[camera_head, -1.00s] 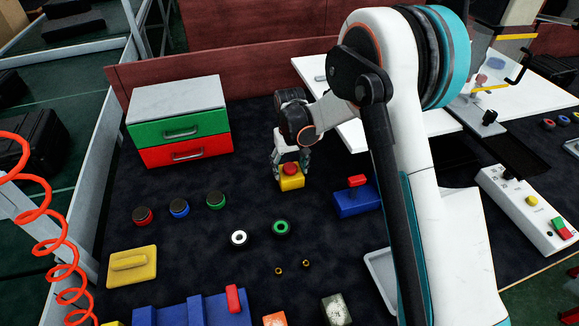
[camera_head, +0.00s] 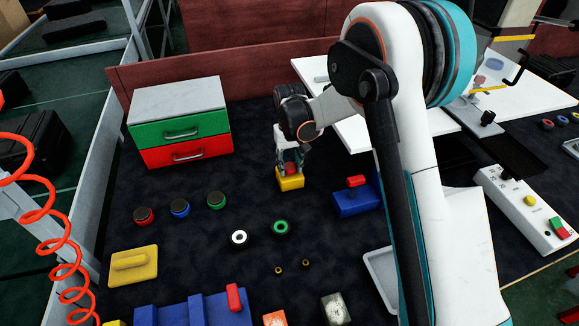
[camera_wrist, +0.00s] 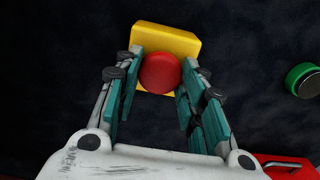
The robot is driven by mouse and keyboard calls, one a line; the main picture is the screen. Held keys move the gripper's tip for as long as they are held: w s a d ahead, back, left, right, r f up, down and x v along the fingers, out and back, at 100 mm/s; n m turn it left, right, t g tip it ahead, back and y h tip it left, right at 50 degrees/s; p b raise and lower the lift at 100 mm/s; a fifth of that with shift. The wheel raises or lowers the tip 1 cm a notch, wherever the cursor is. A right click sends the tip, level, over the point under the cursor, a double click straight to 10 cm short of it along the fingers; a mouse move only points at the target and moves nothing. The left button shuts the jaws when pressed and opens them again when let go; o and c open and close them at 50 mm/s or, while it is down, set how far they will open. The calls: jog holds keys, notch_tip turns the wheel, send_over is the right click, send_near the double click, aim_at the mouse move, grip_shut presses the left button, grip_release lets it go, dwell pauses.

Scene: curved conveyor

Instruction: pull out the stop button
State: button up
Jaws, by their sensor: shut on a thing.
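The stop button is a red round cap (camera_head: 291,168) on a yellow box (camera_head: 290,183), standing on the dark table near its middle. My gripper (camera_head: 289,163) is over it and shut on the red cap, partly hiding it in the head view. In the wrist view the red cap (camera_wrist: 159,73) sits between my two teal-padded fingers (camera_wrist: 161,66), with the yellow box (camera_wrist: 165,38) beyond it. I cannot tell from these views how far the cap stands out from the box.
A blue box with a red switch (camera_head: 356,197) stands to the right. A cabinet with green and red drawers (camera_head: 180,125) is at the back left. Dark table is bare around the yellow box.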

aim_at(290, 166)
jog(key=shift+r, duration=0.45)
dwell(0.3)
jog(key=o, duration=2.1)
jog(key=shift+r+p, duration=2.05)
jog(key=shift+r, duration=1.45)
